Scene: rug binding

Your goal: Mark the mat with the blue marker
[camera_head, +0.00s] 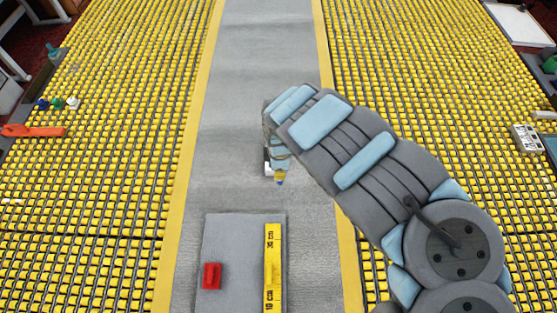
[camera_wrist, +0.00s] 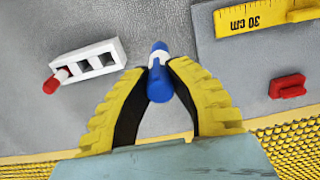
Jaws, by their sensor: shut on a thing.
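My gripper (camera_wrist: 155,75) is shut on the blue marker (camera_wrist: 160,85), which has a white band and sits between the yellow fingertips. In the head view my gripper (camera_head: 280,179) is over the grey runner, just beyond the mat's far edge. The grey mat (camera_head: 225,245) lies at the bottom centre of the head view; its corner also shows at the upper right of the wrist view (camera_wrist: 228,62). The marker is outside the mat's outline in the wrist view. Its writing end is hidden and its height cannot be told.
A white holder (camera_wrist: 103,58) with a red marker (camera_wrist: 55,80) and empty slots is left of the blue marker. A yellow ruler (camera_head: 272,265) and a red block (camera_head: 211,276) are on the mat. Yellow-studded surfaces (camera_head: 110,130) flank the grey runner (camera_head: 255,60).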

